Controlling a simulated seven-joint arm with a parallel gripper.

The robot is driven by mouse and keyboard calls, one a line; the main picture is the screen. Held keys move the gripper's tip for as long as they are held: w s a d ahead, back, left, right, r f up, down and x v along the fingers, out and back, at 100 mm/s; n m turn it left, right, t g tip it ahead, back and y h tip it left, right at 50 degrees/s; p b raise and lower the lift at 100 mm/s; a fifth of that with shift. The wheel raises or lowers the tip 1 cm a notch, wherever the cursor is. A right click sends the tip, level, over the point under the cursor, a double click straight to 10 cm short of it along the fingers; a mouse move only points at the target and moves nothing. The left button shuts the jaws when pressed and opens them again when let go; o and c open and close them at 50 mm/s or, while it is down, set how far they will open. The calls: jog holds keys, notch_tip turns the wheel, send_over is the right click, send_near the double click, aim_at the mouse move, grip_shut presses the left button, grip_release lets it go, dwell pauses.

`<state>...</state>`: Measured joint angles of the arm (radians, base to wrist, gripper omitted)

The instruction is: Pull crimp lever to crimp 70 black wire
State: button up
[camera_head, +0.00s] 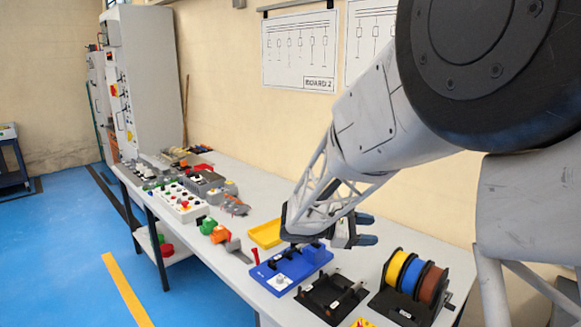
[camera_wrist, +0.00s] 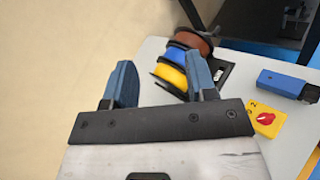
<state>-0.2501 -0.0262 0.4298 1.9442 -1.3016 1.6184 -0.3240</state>
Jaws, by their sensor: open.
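My gripper (camera_head: 369,229) is open and empty above the bench, with its blue fingertips pointing right in the head view. Its two fingers stand well apart in the wrist view (camera_wrist: 160,82), with nothing between them. A blue bench device (camera_head: 312,258) with black fittings and a white dial is below and left of the gripper. A short red upright handle (camera_head: 256,257) is at that device's left end; I cannot tell if it is the crimp lever. A black device (camera_head: 322,297) lies to its right. I cannot make out the 70 black wire in either view.
A rack of yellow, blue and brown spools (camera_head: 413,277) stands at the right. A yellow tray (camera_head: 267,234) is behind the blue device. Control boxes (camera_head: 181,203) and small parts crowd the far bench. A yellow block (camera_wrist: 264,120) and a blue-and-black item (camera_wrist: 284,84) show in the wrist view.

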jog(key=s+m+t+y, duration=0.1)
jog(key=s+m+y, duration=0.5)
jog(key=s, duration=1.1)
jog(key=s+a+r+m+t+y, duration=0.1)
jog(key=s+m+y, duration=0.6)
jog(key=s, duration=0.9)
jog(key=shift+s+r+y, duration=0.3)
jog(key=shift+s+y, duration=0.05)
jog(key=shift+y, duration=1.25)
